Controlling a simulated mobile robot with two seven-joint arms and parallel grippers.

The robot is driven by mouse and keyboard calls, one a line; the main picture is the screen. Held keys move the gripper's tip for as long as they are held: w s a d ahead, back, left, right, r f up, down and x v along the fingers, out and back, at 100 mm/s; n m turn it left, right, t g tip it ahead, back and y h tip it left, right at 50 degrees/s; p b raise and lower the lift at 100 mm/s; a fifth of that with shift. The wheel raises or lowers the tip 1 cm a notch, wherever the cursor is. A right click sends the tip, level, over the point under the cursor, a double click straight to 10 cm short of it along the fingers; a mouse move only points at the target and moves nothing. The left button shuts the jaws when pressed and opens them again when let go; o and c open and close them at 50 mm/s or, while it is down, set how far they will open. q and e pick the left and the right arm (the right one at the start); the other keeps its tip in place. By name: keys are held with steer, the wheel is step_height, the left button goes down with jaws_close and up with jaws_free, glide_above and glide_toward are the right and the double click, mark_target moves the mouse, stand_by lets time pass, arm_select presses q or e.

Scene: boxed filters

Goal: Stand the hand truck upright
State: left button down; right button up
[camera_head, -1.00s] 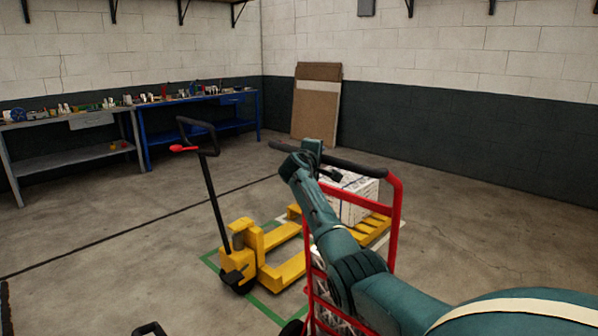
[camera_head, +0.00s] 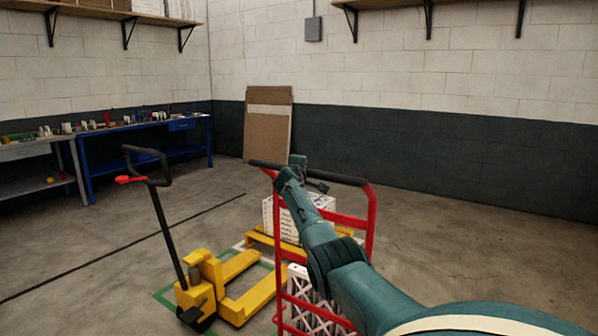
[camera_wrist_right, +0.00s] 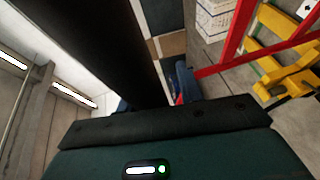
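The red hand truck (camera_head: 371,225) with a black handle bar (camera_head: 345,179) stands in front of me. White patterned filter boxes (camera_head: 310,292) show low in its frame. My right arm crosses in front of the frame, and the truck's wheels and toe plate are out of view, so I cannot tell its exact tilt. My right gripper (camera_head: 298,172) is at the handle bar, left of its middle, and appears shut on it. My left gripper is not in view.
A yellow pallet jack (camera_head: 205,270) stands left of the truck. Behind is a yellow pallet (camera_head: 262,240) with a white boxed load (camera_head: 285,222). A blue workbench (camera_head: 145,145) and leaning boards (camera_head: 267,130) are at the back. Floor at the right is clear.

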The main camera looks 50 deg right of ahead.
steer(key=shift+o, duration=0.8)
steer(key=shift+d, duration=0.1)
steer(key=shift+s, duration=0.1)
steer(key=b+v, duration=0.1)
steer(key=v, duration=1.2)
